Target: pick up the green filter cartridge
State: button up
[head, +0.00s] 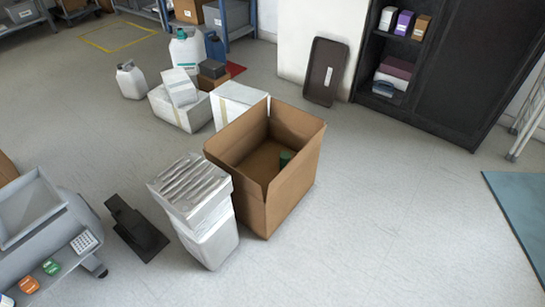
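A small dark green cylinder, which looks like the green filter cartridge (286,157), is inside an open cardboard box (290,196) on the floor. It is near the box's right inner side, and only its upper part shows; the near walls of the box hide the rest. The box is open at the top. My gripper is not in view.
Wrapped white packages (206,225) stand against the box's left side, and another white box (236,97) is behind it. A black pedal-like object (137,229) and a grey machine (45,235) are at left. The floor at right is clear up to a teal mat (520,205).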

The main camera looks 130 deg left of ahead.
aim_at(284, 156)
jog(key=k+u, duration=0.1)
jog(key=u, duration=3.85)
jog(key=i+z, duration=0.1)
jog(key=i, duration=0.7)
jog(key=i+z, duration=0.15)
jog(key=i, duration=0.65)
